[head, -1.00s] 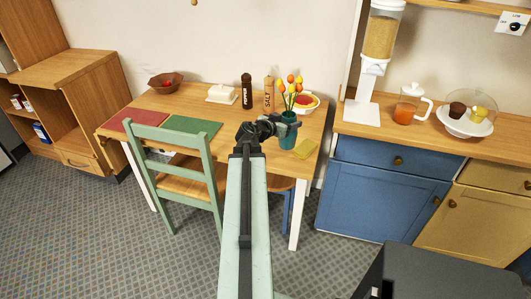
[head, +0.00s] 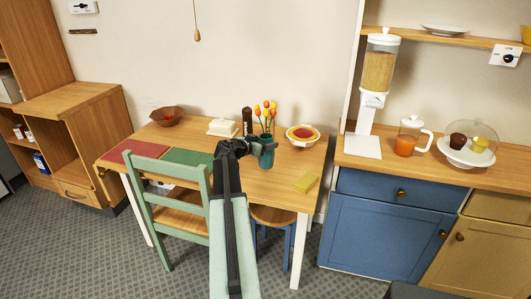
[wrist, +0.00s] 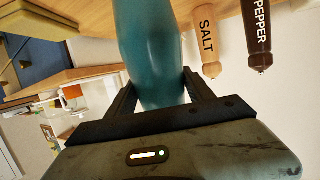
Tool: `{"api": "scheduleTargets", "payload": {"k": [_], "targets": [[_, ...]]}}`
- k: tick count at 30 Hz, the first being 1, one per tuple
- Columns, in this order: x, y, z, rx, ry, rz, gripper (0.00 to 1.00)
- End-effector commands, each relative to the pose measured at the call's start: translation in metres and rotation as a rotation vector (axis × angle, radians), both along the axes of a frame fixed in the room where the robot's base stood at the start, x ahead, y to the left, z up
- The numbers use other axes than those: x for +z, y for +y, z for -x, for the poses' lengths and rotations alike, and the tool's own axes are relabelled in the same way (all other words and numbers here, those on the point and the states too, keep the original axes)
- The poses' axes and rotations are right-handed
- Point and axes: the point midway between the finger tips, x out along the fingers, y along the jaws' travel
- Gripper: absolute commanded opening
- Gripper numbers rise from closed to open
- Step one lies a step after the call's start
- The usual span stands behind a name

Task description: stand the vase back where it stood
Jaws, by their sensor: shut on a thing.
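In the wrist view the vase (wrist: 148,45) sits between my two fingers (wrist: 162,95), and that picture is upside down. The base of the vase is out of the wrist view. I cannot tell whether it touches the tabletop.
The pepper mill (head: 247,121) stands just behind left of the vase; the salt mill (wrist: 206,40) shows in the wrist view. A white butter dish (head: 222,127) is left, a fruit bowl (head: 302,135) right. A yellow sponge (head: 306,183) lies front right. A green chair (head: 168,205) stands in front.

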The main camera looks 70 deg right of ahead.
Motion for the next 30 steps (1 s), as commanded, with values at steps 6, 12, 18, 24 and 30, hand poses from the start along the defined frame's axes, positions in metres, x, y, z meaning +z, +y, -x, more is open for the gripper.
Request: {"api": "scheduleTargets", "payload": {"k": [6, 12, 18, 24, 30], "targets": [[-0.005, -0.001, -0.001, -0.001, 0.002, 0.001, 0.0], [-0.035, -0.001, -0.001, -0.001, 0.002, 0.001, 0.0], [-0.035, -0.001, 0.0, -0.001, 0.002, 0.001, 0.0], [-0.038, -0.002, 0.0, -0.001, 0.002, 0.001, 0.0], [-0.037, -0.002, 0.0, -0.002, 0.001, 0.0, 0.83]]}}
